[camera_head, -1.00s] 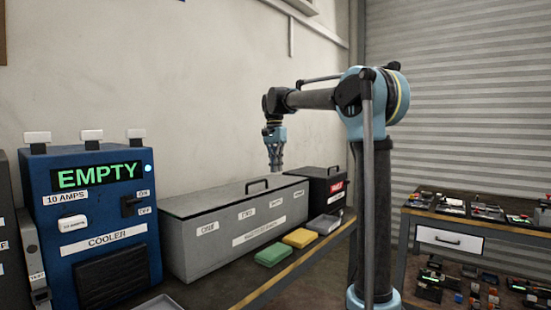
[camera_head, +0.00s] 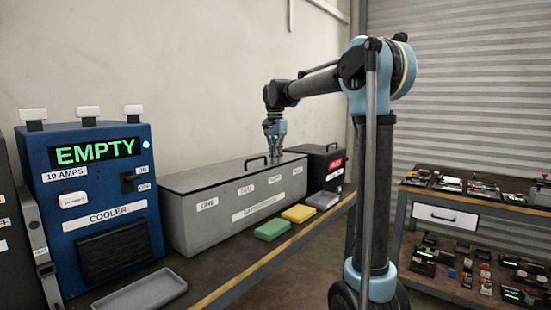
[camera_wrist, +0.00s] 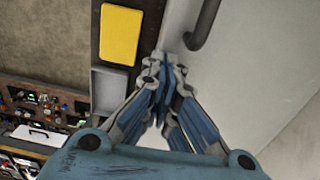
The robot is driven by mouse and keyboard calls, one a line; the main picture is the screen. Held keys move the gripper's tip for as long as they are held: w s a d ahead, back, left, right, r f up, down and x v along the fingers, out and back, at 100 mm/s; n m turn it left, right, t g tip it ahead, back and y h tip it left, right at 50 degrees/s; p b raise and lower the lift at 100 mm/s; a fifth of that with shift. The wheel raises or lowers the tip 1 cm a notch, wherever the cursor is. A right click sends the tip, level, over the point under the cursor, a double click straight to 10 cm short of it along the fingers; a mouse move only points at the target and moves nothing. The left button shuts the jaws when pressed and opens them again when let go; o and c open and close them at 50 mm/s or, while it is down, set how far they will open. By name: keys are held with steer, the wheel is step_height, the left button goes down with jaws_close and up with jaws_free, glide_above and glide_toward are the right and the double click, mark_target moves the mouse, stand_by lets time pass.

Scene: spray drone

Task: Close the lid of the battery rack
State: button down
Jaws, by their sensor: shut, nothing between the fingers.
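The battery rack is a long grey box (camera_head: 232,213) on the bench along the wall, with labels on its front. Its lid (camera_head: 225,175) lies flat across the top and looks shut, with a dark handle (camera_head: 255,160) on it. My gripper (camera_head: 273,157) is shut and empty, pointing down at the lid near the handle. In the wrist view my gripper (camera_wrist: 160,85) is over the light lid surface (camera_wrist: 245,70), with the handle (camera_wrist: 205,25) just beyond the fingers. I cannot tell whether the fingertips touch the lid.
A blue cooler box (camera_head: 95,195) reading EMPTY stands left. Green (camera_head: 272,230), yellow (camera_head: 298,213) and grey (camera_head: 323,200) blocks lie before the rack. A black box (camera_head: 322,168) stands behind, an empty tray (camera_head: 140,293) in front. A shelf (camera_head: 450,215) with small parts is right.

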steer(key=shift+s+d+f+y, duration=0.15)
steer(key=shift+f+y, duration=0.25)
steer(key=shift+f, duration=0.25)
